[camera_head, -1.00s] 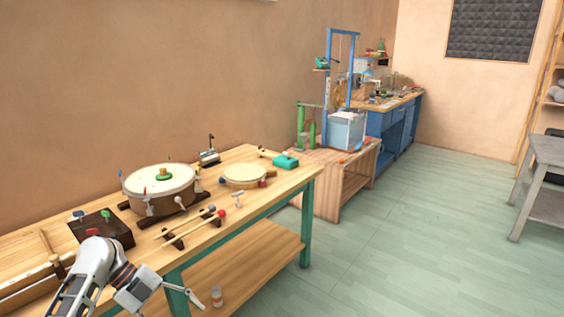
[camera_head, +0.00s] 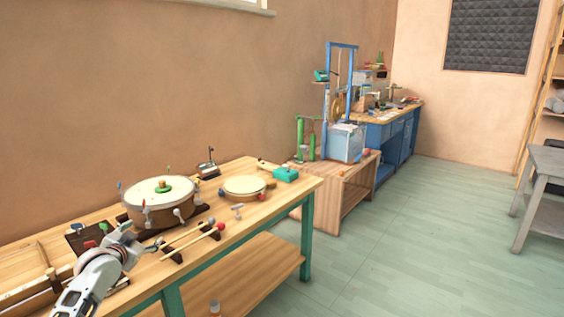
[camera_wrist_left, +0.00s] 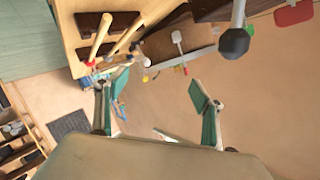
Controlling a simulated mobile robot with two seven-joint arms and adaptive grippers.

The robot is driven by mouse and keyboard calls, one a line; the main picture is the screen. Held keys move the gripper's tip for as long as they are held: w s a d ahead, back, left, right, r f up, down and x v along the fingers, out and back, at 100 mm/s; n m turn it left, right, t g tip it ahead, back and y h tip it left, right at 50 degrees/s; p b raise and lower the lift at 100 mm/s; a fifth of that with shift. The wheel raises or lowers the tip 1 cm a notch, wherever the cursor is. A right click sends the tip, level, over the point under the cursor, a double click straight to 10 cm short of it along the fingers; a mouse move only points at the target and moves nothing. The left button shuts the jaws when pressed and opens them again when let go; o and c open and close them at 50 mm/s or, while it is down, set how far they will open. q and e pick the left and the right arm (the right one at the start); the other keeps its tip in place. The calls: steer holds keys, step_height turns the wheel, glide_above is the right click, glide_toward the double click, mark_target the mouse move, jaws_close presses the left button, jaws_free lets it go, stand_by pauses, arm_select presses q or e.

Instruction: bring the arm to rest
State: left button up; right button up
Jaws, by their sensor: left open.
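My left arm comes in at the lower left of the head view, with its left gripper (camera_head: 125,237) over the front of the wooden workbench (camera_head: 245,216), in front of the drum (camera_head: 158,203). In the wrist view the left gripper (camera_wrist_left: 158,88) has its two green-padded fingers wide apart with nothing between them. Two mallets (camera_head: 192,238) lie on dark rests to the right of the gripper; they also show at the upper left of the wrist view (camera_wrist_left: 97,38). The right gripper is not in view.
A wooden crate table (camera_head: 335,190) stands beyond the bench. The green floor (camera_head: 400,260) at right is clear.

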arm_select(q)
step_height(320, 180, up, 7)
steer(key=w+t, duration=0.1)
steer(key=t, duration=0.2)
steer(key=s+d+f+g+h, duration=0.1)
steer(key=s+d+f+g, duration=0.1)
steer(key=s+d+f, duration=0.65)
steer(key=s+d+f+g+h, duration=0.1)
steer(key=s+d+f, duration=0.3)
steer(key=s+f, duration=0.8)
steer(key=s+d+f+g, duration=0.1)
steer(key=s+d+f, duration=0.2)
steer(key=s, duration=0.6)
steer(key=s+d+f+g+h, duration=0.1)
steer(key=s+d+f, duration=0.3)
steer(key=s+f, duration=0.3)
steer(key=s+d+f+g+h, duration=0.1)
steer(key=s+d+f, duration=0.3)
steer(key=s, duration=0.7)
steer(key=shift+s+d+f+n+g, duration=0.2)
steer(key=shift+s+f+n+g, duration=0.2)
steer(key=shift+g, duration=0.1)
